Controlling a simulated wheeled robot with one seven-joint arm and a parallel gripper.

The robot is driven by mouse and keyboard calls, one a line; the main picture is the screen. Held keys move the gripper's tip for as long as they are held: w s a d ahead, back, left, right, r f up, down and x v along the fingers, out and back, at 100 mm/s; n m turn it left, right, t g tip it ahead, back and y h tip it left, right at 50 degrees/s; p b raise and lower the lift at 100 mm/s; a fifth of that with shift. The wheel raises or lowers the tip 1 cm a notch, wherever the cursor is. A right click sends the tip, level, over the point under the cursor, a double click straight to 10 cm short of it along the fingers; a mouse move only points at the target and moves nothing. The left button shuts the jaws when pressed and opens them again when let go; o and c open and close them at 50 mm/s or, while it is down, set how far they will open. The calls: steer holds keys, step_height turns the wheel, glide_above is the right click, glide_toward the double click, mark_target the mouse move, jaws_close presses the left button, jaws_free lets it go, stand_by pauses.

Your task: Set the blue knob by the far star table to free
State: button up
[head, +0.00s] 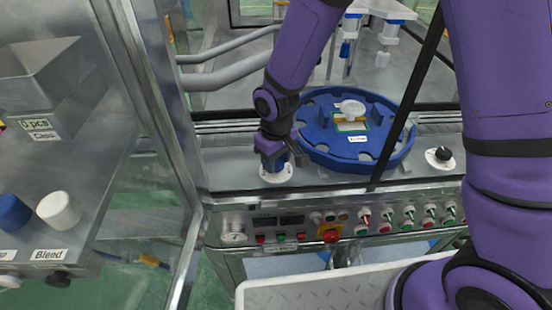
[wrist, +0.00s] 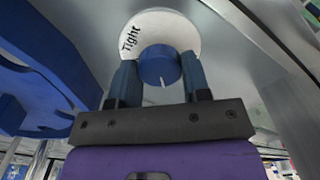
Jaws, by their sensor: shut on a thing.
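The blue knob (wrist: 159,66) sits on a round white dial plate (wrist: 165,25) with the word "Tight" at its upper left in the wrist view. A short white mark on the knob points down, towards my gripper's body, away from "Tight". My gripper (wrist: 160,72) has one finger on each side of the knob and is shut on it. In the head view, my gripper (head: 278,160) reaches down over the white dial plate (head: 276,175) just left of the blue star table (head: 312,152) and mostly hides the knob. No other dial wording is readable.
A black knob (head: 443,154) on a white plate stands right of the star table. A button and switch panel (head: 340,222) runs along the machine's front. A glass door frame (head: 160,130) and a steel unit with blue and white knobs (head: 59,210) stand left.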

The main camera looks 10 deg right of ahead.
steer(key=shift+n, duration=0.7)
steer(key=o, duration=0.9)
steer(key=shift+r, duration=0.15)
step_height(320, 180, up, 11)
steer(key=shift+f, duration=0.2)
